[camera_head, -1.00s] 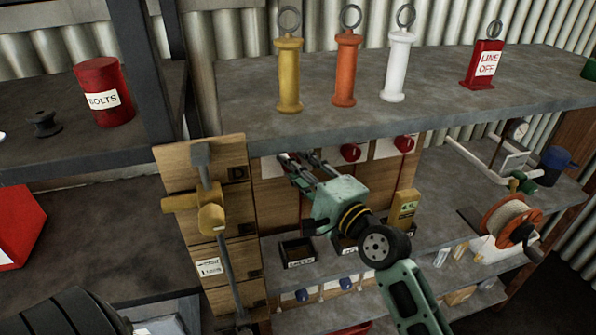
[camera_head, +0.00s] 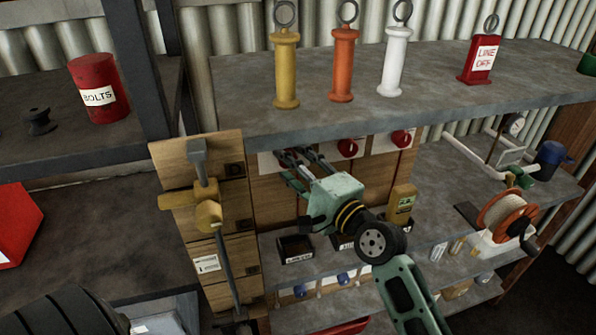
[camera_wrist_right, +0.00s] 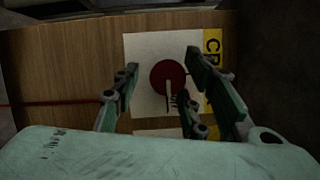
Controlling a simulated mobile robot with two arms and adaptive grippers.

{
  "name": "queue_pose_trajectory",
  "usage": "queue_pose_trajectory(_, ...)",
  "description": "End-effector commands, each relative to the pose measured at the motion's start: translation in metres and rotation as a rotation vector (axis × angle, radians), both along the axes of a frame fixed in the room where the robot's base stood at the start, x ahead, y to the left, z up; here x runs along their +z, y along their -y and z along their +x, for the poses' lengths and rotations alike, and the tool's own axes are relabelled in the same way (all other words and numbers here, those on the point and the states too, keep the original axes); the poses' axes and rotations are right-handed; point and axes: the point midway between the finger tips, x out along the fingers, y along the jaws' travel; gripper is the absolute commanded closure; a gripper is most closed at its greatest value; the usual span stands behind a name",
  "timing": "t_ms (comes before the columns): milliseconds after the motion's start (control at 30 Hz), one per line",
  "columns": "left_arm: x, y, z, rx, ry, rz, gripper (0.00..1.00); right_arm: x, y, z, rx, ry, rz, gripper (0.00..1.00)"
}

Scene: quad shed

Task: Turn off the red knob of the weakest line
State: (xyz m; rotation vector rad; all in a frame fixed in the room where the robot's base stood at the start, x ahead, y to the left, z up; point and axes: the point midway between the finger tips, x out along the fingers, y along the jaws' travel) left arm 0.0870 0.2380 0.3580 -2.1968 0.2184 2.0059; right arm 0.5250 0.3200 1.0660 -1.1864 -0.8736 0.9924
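In the right wrist view a round red knob (camera_wrist_right: 166,76) with a pale pointer mark sits on a white plate (camera_wrist_right: 143,58) fixed to a wooden board. A yellow label beside it is partly hidden. My right gripper (camera_wrist_right: 165,75) is open, with fingers apart on both sides of the knob; contact cannot be told. In the head view the right gripper (camera_head: 289,156) reaches the board under the shelf and hides this knob. Two more red knobs, a middle one (camera_head: 347,147) and a right one (camera_head: 401,138), show on white plates. My left gripper is not in view.
The grey shelf (camera_head: 240,100) overhangs the knobs. It carries yellow, orange and white handles and a red "LINE OFF" tag (camera_head: 481,60). A wooden post with a yellow-brown lever (camera_head: 209,214) stands left of my gripper. Small dark trays (camera_head: 294,248) and a yellow device (camera_head: 401,200) sit below.

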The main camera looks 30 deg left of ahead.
Motion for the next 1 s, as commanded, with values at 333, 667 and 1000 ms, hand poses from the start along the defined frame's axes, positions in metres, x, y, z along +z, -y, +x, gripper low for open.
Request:
queue_pose_trajectory(333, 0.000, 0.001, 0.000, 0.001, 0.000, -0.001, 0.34, -0.003, 0.046, -0.015, -0.003, 0.001, -0.001, 0.60)
queue_pose_trajectory(667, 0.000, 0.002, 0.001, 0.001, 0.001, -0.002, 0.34, -0.005, 0.103, -0.035, -0.002, -0.002, -0.002, 0.60)
queue_pose_trajectory(1000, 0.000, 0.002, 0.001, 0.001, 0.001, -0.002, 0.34, -0.005, 0.114, -0.040, -0.001, -0.001, -0.001, 0.60)
